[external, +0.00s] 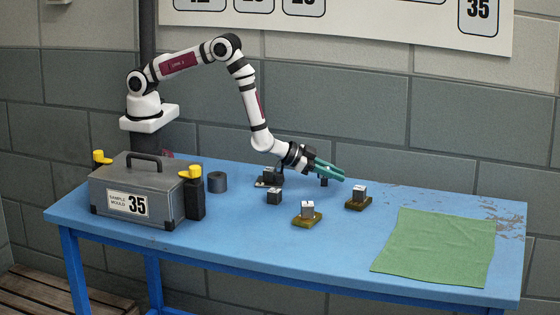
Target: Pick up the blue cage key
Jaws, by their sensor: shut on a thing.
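My gripper (330,170), with teal fingers, is low over the back middle of the blue table, pointing right and slightly down. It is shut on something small. A small dark piece (324,183) shows just under the fingers; its shape is too small to make out, and I cannot tell whether it touches the table. I cannot pick out a blue cage key by its look. To the left are a dark block on a flat base (268,177) and a dark cube (274,197). Two grey cubes (307,209) (358,191) stand on brassy bases nearer the front.
A grey mould box (150,181) labelled 35 stands at the left, with yellow-topped clamps (194,181) at its sides. A dark cylinder (217,182) is beside it. A green cloth (435,247) lies at the right. The table (345,240) is bare between cubes and cloth.

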